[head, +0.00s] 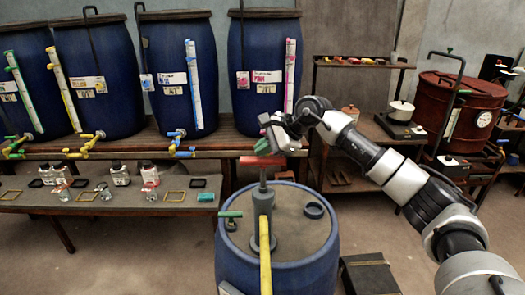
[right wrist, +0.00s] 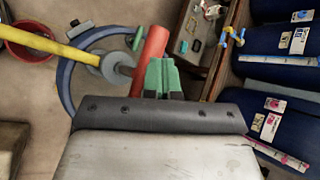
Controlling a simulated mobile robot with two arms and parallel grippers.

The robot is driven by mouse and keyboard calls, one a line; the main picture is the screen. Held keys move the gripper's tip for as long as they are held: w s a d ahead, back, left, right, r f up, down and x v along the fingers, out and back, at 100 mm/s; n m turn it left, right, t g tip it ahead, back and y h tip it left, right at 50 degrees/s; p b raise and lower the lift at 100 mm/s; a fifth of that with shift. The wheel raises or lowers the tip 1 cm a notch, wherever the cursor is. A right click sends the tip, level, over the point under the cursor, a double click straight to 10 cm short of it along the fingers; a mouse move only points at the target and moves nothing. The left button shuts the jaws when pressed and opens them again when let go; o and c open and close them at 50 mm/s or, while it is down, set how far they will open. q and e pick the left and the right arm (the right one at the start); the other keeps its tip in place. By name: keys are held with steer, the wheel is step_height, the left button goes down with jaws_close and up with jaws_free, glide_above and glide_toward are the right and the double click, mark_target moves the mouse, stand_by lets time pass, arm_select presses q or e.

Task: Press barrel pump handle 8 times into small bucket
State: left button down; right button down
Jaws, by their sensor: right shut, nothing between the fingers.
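The barrel pump stands on a blue barrel (head: 240,262) in the head view, with a grey pump body (head: 263,208) and a yellow spout (head: 265,258). Its red handle (head: 273,160) is a crossbar on top, raised above the body; it also shows in the right wrist view (right wrist: 151,52). My right gripper (head: 266,145) is shut and empty, its green fingertips (right wrist: 160,76) just above the handle. I cannot tell whether they touch it. A small red bucket (right wrist: 28,53) stands on the floor in the right wrist view, near the spout. My left gripper is out of view.
Several blue vats (head: 180,75) stand on a wooden bench behind. A lower table (head: 120,200) at left holds scales and frames. A shelf (head: 345,150) and a dark red drum (head: 460,105) stand at right. A dark box (head: 368,275) is right of the barrel.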

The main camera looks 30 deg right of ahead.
mark_target(263, 166)
steer(key=shift+f+b, duration=2.2)
steer(key=shift+f, duration=0.9)
stand_by(1.6)
steer(key=shift+r, duration=0.15)
steer(key=shift+w+r+p, duration=0.1)
steer(key=shift+r+p, duration=2.05)
steer(key=shift+r, duration=1.4)
step_height(263, 166, up, 6)
steer(key=p, duration=0.3)
steer(key=shift+p, duration=0.4)
